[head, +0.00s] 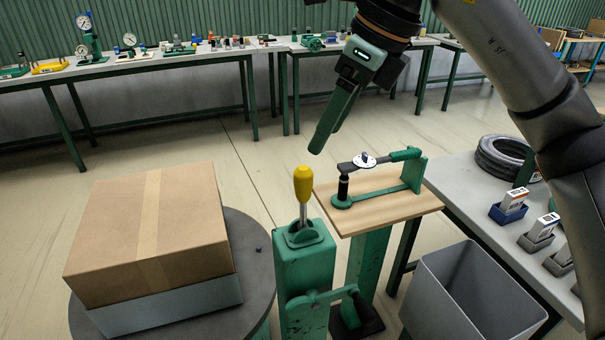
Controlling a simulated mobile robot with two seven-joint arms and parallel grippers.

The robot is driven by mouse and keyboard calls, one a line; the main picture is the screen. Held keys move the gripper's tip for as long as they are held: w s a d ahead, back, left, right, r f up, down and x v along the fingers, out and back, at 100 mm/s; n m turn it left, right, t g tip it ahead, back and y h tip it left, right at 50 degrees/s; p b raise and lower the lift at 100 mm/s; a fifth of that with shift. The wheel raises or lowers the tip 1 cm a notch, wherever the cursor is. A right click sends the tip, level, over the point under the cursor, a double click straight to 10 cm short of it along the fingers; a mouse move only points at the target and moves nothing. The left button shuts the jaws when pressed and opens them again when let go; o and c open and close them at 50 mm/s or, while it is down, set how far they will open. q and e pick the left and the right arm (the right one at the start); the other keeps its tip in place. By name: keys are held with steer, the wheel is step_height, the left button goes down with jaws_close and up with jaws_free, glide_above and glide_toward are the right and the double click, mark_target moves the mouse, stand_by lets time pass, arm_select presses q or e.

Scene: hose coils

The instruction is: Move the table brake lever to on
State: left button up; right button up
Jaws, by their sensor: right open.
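The brake lever (303,186) has a yellow handle on a short metal shaft and stands nearly upright. It rises from the top of a green post (304,262). Beside the post is a round dark table (253,262) carrying a cardboard box (190,230). My right gripper (326,136) comes down from above, its green fingers pointing down and left. It is open and empty, above and to the right of the yellow handle, apart from it. No on or off marks are legible. My left gripper is not in view.
A wooden board (420,206) with a green clamp-like device (380,180) stands right of the lever, below my right gripper. A grey bin (440,290) and a grey bench (465,185) with a black hose coil (505,157) are at the right. Floor behind the lever is clear.

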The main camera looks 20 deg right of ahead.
mark_target(307, 169)
steer(key=x, duration=1)
steer(key=shift+a+f, duration=0.15)
jaws_close()
stand_by(1.0)
